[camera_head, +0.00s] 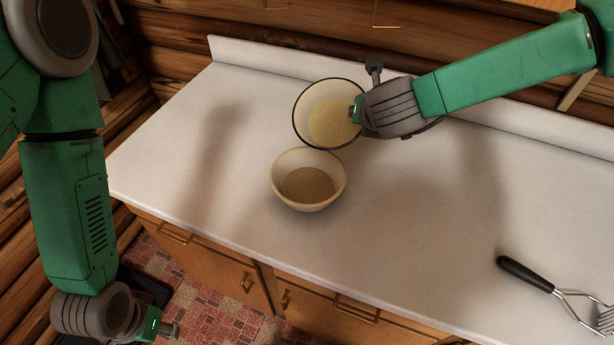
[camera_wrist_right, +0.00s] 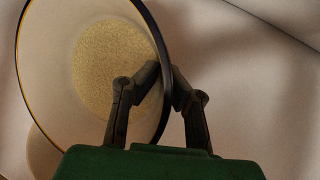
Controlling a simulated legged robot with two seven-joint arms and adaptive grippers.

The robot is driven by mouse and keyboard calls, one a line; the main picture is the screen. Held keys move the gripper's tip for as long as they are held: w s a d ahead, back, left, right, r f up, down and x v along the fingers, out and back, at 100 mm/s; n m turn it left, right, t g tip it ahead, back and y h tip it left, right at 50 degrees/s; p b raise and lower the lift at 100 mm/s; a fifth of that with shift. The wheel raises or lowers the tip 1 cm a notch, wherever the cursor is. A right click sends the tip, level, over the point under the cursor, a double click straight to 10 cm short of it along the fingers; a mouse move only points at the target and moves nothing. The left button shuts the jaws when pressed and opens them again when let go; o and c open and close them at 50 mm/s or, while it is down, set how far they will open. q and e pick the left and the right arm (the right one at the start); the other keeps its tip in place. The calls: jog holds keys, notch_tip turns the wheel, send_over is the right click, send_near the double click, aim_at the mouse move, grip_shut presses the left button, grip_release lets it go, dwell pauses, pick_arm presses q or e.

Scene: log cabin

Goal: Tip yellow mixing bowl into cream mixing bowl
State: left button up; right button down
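The yellow mixing bowl (camera_head: 302,112), dark-rimmed with a pale inside and grainy yellowish contents, is tilted with its opening towards the head camera. It is just behind the cream mixing bowl (camera_head: 309,199), which stands upright on the counter with a brownish patch inside. My right gripper (camera_head: 357,112) is at the yellow bowl's right rim. In the right wrist view its fingers (camera_wrist_right: 166,88) pinch the rim of the yellow bowl (camera_wrist_right: 45,75). My left gripper (camera_head: 168,329) hangs empty at the lower left, off the counter; its finger opening is unclear.
The white counter (camera_head: 420,240) is mostly clear around the bowls. A masher with a black handle (camera_head: 525,273) lies at the right. A raised back edge (camera_head: 270,60) runs behind, with log walls beyond. Wooden cabinets (camera_head: 225,270) are below the front edge.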

jog(key=shift+s+a+t+b, duration=0.4)
jog(key=shift+s+t+b, duration=0.1)
jog(key=shift+b, duration=0.2)
jog(key=shift+s+a+r+n+t+h, duration=0.15)
jog(key=shift+s+r+n+t+h, duration=0.15)
jog(key=shift+s+r+t+h, duration=0.25)
jog(key=t+b, duration=0.1)
jog(key=s+a+t+b, duration=0.1)
jog(key=b, duration=0.1)
jog(key=s+n+t+h+b, duration=0.1)
jog(key=t+b, duration=0.1)
jog(key=shift+s+a+r, duration=0.1)
jog(key=shift+a+r, duration=0.2)
jog(key=shift+r, duration=0.05)
jog(key=shift+s+a+r+n+t+b, duration=0.35)
jog(key=shift+s+r+n+t+b, duration=0.2)
jog(key=shift+r+t, duration=0.1)
jog(key=shift+s+a+r+t+h+b, duration=0.1)
jog(key=shift+s+r+t+h+b, duration=0.05)
jog(key=shift+s+t+h+b, duration=0.15)
jog(key=shift+r, duration=0.25)
